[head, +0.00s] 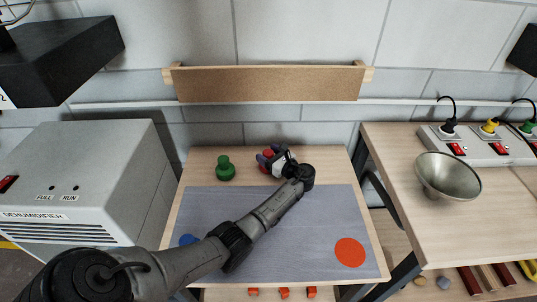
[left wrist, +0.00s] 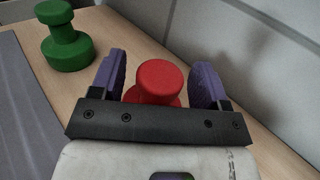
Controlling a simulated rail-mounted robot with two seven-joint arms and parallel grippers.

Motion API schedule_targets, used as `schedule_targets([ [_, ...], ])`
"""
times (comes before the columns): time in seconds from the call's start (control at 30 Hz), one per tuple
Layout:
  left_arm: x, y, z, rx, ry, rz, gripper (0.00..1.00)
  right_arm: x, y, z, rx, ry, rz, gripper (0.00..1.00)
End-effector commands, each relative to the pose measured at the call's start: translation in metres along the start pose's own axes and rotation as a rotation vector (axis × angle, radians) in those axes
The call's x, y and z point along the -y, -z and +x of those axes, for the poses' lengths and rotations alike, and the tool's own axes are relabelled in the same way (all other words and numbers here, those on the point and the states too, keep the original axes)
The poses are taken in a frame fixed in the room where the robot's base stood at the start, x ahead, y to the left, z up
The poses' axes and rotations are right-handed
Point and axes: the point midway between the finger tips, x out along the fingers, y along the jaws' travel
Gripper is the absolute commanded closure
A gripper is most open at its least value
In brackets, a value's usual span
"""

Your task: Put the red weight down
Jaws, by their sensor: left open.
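The red weight (left wrist: 160,82) stands on the wooden table between the two purple fingers of my left gripper (left wrist: 158,80), with a gap on each side, in the left wrist view. In the head view the red weight (head: 266,168) is mostly hidden by my left gripper (head: 264,158), which is open at the back of the table. The weight's lower part is hidden by the gripper's black bar. My right gripper is not in view.
A green weight (head: 225,169) stands left of my gripper and also shows in the left wrist view (left wrist: 67,40). A blue thing (head: 188,240) is partly behind my arm. The grey mat (head: 310,250) bears a red-orange disc (head: 349,252). A wall and shelf (head: 268,84) stand behind.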

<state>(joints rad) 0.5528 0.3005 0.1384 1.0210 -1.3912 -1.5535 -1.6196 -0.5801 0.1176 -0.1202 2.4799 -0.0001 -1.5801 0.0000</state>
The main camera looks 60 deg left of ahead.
Motion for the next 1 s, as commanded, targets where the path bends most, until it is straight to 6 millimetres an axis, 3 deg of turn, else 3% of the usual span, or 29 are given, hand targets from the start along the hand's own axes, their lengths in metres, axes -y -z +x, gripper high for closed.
schedule_targets([
  [0.23, 0.000, -0.004, -0.009, -0.001, 0.001, 0.000, 0.31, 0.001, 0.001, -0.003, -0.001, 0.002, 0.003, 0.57],
  [0.7, 0.001, -0.004, -0.091, -0.001, 0.001, -0.001, 0.31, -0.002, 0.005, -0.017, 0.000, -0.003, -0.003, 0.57],
  [1.0, 0.000, -0.003, -0.117, 0.000, 0.000, 0.000, 0.31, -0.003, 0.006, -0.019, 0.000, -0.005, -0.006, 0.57],
])
